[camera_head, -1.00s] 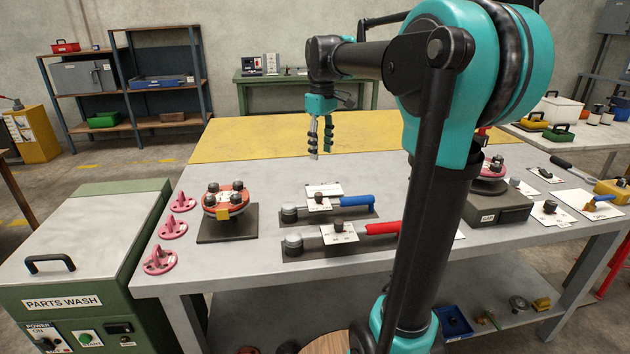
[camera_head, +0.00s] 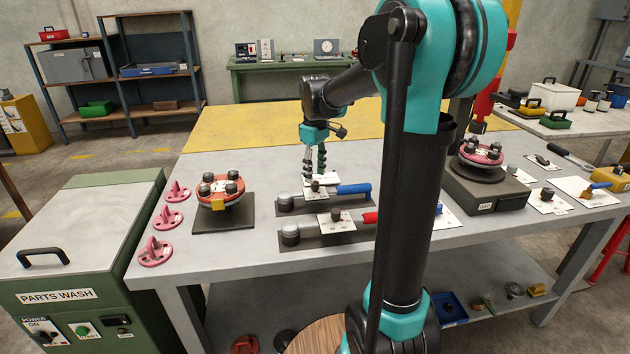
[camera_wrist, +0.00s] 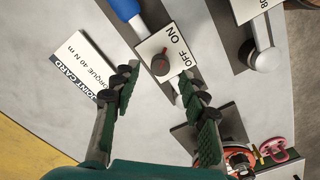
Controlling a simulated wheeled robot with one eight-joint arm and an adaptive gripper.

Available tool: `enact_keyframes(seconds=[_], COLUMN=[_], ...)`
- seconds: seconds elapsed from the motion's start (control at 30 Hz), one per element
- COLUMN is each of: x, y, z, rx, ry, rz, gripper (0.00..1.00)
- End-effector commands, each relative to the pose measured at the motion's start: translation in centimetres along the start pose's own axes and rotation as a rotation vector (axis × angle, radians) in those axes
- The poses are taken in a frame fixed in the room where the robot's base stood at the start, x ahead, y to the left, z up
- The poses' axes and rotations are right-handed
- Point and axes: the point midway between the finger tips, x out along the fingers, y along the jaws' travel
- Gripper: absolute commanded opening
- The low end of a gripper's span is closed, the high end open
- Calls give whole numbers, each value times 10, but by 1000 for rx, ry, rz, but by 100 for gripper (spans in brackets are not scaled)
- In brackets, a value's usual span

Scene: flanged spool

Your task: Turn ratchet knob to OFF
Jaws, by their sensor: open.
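The blue-handled ratchet (camera_head: 350,189) lies on a dark mat on the bench. Its small dark knob (camera_head: 315,186) sits on a white plate. In the wrist view the knob (camera_wrist: 160,65) has a reddish mark, and its plate (camera_wrist: 176,46) reads OFF and ON. I cannot tell which word the knob points to. My gripper (camera_head: 314,173) is just above this knob. In the wrist view my gripper (camera_wrist: 157,78) is open, with one finger on each side of the knob and nothing held.
A red-handled ratchet (camera_head: 345,222) with a similar knob lies nearer the front edge. A joint card (camera_wrist: 84,65) is beside the blue-handled ratchet. A red flanged spool (camera_head: 219,188) is to the left, another (camera_head: 481,153) to the right. Pink brackets (camera_head: 167,218) line the left edge.

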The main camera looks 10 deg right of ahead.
Motion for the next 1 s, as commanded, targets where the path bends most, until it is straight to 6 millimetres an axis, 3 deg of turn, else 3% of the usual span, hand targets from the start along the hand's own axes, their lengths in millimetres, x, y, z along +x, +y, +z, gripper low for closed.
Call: enact_keyframes(seconds=[0.23,0.6,0.97,1.0], x=[29,34,34,34], y=[0,0,0,0], z=[0,0,0,0], rx=[0,0,0,0], ry=[0,0,0,0], rz=[0,0,0,0], gripper=[44,44,0,0])
